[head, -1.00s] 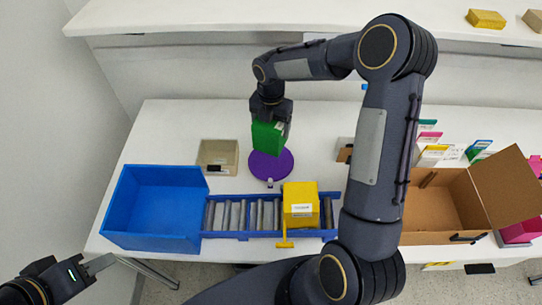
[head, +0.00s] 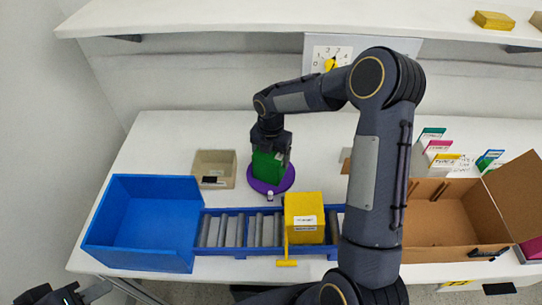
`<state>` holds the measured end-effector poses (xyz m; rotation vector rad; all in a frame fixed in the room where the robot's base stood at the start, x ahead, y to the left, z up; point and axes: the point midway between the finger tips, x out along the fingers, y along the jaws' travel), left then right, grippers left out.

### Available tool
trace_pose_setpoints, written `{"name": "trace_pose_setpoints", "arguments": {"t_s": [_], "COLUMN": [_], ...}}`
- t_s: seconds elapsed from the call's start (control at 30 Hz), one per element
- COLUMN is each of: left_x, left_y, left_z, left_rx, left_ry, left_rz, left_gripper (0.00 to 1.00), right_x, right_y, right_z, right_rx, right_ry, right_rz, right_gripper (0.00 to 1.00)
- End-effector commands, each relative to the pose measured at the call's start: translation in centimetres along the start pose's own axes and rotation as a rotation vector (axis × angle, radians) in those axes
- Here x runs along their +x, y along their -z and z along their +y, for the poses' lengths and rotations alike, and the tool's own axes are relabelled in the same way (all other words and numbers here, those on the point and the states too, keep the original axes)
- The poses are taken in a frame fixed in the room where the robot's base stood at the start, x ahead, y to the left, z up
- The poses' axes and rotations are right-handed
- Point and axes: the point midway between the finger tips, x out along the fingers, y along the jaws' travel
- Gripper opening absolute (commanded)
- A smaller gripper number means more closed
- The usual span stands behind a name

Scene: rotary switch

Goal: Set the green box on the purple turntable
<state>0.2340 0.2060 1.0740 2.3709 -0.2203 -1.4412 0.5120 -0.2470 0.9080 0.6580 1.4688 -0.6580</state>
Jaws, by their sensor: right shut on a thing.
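The green box (head: 267,170) is upright in my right gripper (head: 269,152), which is shut on it from above. The box is over the purple turntable (head: 286,184), a round disc on the white table, and hides much of it. The box's lower edge looks at or very near the disc; I cannot tell if it touches. My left gripper (head: 98,291) is at the bottom left corner, away from the table objects and partly cut off; its opening cannot be made out.
A blue bin (head: 145,255) and a roller conveyor (head: 240,230) with a yellow box (head: 304,212) are in front. An open cardboard box (head: 440,240) is at right. A dial (head: 331,58) is on the back panel.

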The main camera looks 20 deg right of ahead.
Motion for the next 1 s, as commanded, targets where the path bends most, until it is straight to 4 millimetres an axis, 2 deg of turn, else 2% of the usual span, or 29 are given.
{"name": "trace_pose_setpoints", "arguments": {"t_s": [0.03,0.2,0.4,0.53,0.67,1.0], "left_x": [0.1,0.1,0.0,0.0,0.2,0.5], "left_y": [0.0,0.0,0.0,0.0,-0.1,-0.3], "left_z": [0.0,0.0,0.0,0.0,-0.1,-0.2], "left_rx": [0.0,0.0,0.0,0.0,0.0,0.0], "left_ry": [0.0,0.0,0.0,0.0,0.0,0.0], "left_rz": [0.0,0.0,0.0,0.0,0.0,0.0], "left_gripper": [0.36,0.36,0.36,0.36,0.36,0.36], "right_x": [0.1,0.1,0.0,-0.8,-3.1,-10.0], "right_y": [0.0,0.0,0.0,-0.1,-0.1,-0.1], "right_z": [0.0,0.0,0.0,0.0,0.1,0.1], "right_rx": [0.0,0.0,0.0,0.001,0.002,0.001], "right_ry": [0.0,0.0,0.0,-0.001,-0.005,-0.003], "right_rz": [0.0,0.0,0.0,-0.002,-0.004,-0.002], "right_gripper": [0.81,1.0,1.0,1.0,1.0,1.0]}}
